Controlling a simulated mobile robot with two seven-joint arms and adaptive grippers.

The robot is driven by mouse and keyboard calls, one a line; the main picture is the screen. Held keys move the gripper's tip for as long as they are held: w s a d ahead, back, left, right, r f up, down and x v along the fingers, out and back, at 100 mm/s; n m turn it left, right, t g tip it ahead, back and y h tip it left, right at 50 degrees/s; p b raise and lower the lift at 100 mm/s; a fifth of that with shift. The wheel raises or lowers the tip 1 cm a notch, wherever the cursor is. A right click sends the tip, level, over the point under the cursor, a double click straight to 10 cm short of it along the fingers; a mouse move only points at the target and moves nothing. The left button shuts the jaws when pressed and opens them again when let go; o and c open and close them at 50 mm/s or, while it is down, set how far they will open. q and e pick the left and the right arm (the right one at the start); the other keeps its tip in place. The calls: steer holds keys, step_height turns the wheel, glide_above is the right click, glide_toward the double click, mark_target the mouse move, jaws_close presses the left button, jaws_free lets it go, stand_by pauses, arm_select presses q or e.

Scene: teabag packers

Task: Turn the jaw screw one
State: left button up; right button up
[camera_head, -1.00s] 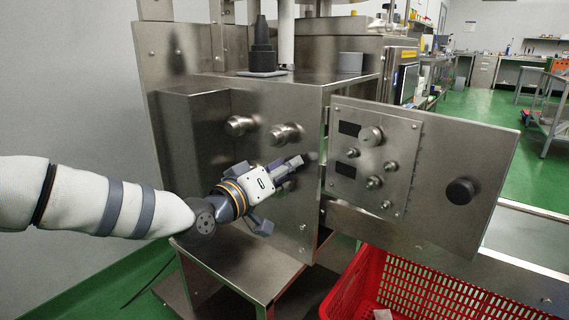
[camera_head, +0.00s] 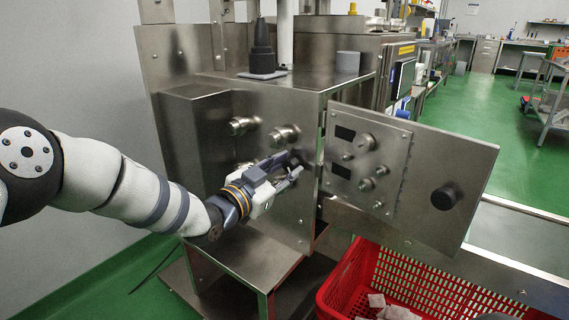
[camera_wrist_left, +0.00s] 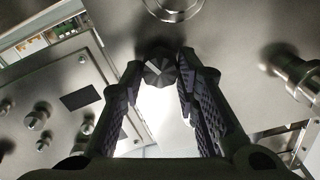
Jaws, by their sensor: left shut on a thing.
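A dark fluted knob with a pale line across its face, which I take as jaw screw one (camera_wrist_left: 158,68), sits between my left fingertips in the left wrist view. My left gripper (camera_head: 295,165) is shut on this knob at the front of the steel machine (camera_head: 285,215); it also shows in the left wrist view (camera_wrist_left: 157,75). In the head view the fingers mostly hide the knob. My right gripper is not in view.
A hinged steel panel (camera_head: 430,165) with knobs and dark displays stands open to the right. Round steel fittings (camera_head: 284,136) stick out above my left gripper. A red basket (camera_head: 345,275) with white packets is below right. A dark cone (camera_head: 262,45) stands on the machine top.

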arm_select(q)
steer(key=m+p, duration=0.1)
steer(key=m, duration=0.2)
steer(key=shift+r+m, duration=0.1)
steer(key=shift+m, duration=0.2)
steer(key=shift+m+p, duration=0.4)
steer(key=shift+m, duration=1.1)
steer(key=o, duration=1.2)
steer(key=shift+c, duration=0.2)
steer(key=v, duration=1.2)
